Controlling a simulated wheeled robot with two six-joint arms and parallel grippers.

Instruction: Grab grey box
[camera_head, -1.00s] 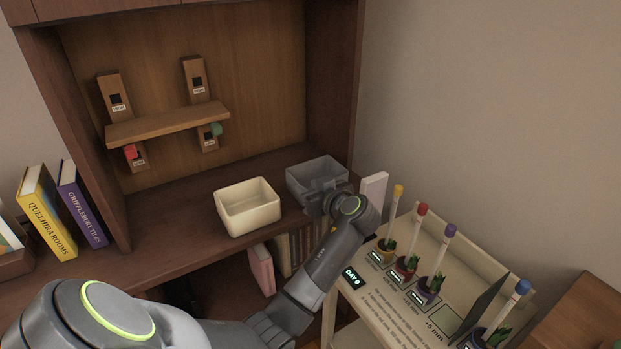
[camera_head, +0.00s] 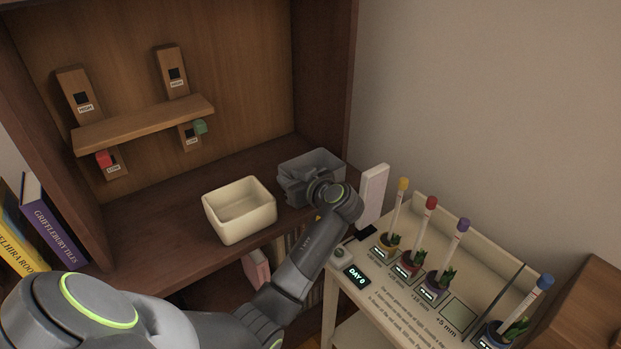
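The grey box (camera_head: 308,160) sits on the wooden cabinet's surface, right of the cream box (camera_head: 240,210). It is open-topped, and its front part is hidden behind my wrist. My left arm reaches in from the lower left. My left gripper (camera_head: 297,188) is at the front of the grey box, overlapping its near wall in the head view. Its fingers are dark grey and blend with the box, so I cannot tell whether they are open or shut, or touching it. My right gripper is not in view.
A shelf plank (camera_head: 145,125) is fixed on the cabinet's back. Books (camera_head: 52,225) stand at the left. A cream side table (camera_head: 385,300) with several potted plants and colour-capped sticks is at the right. A pale upright block (camera_head: 372,195) is close to my wrist.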

